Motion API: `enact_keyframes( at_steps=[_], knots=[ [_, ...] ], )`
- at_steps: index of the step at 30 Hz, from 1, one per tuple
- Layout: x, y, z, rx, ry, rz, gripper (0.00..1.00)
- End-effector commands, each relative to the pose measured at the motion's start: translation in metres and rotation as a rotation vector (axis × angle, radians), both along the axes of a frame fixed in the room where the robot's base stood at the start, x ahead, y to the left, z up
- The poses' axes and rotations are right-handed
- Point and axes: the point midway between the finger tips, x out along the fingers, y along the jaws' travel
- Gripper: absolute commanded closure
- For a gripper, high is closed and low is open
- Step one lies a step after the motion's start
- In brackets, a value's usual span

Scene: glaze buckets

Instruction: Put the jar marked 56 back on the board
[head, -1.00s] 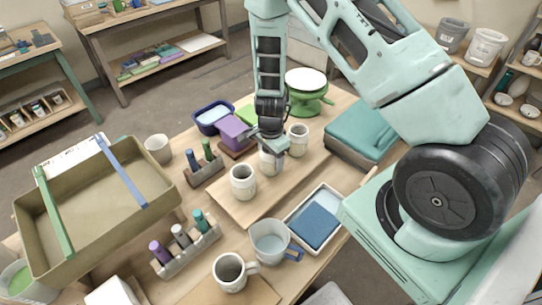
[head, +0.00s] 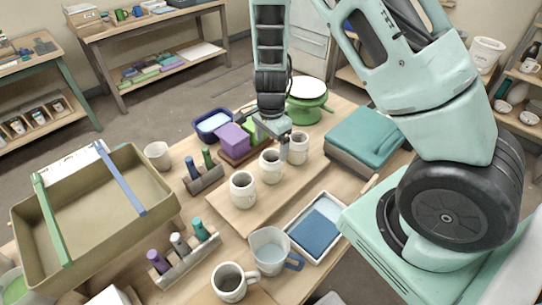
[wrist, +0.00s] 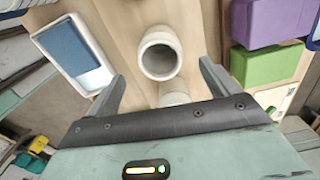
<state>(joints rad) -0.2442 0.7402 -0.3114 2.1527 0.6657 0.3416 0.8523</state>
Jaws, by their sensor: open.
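Three pale jars stand upright in a row on the wooden board: a near-left jar (head: 243,190), a middle jar (head: 270,166) and a far-right jar (head: 298,148). No number is legible on any of them, so I cannot tell which is 56. The board (head: 229,213) lies on the table. My gripper (head: 276,138) is open and empty, behind and above the middle jar. In the wrist view its fingers (wrist: 162,74) are spread; one open-topped jar (wrist: 160,58) shows beyond them, and another (wrist: 174,97) is partly hidden by the gripper body.
Purple block (head: 232,137), bottle racks (head: 205,178) and an olive bin (head: 100,235) stand left.

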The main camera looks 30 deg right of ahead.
Motion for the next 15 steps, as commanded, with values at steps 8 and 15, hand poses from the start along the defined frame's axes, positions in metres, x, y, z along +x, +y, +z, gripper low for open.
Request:
enact_keyframes(
  at_steps=[8,15],
  knots=[
    [-0.001,0.005,0.031,0.008,-0.001,0.021,0.13],
    [-0.046,0.102,0.09,0.144,-0.013,0.552,0.13]
  ],
)
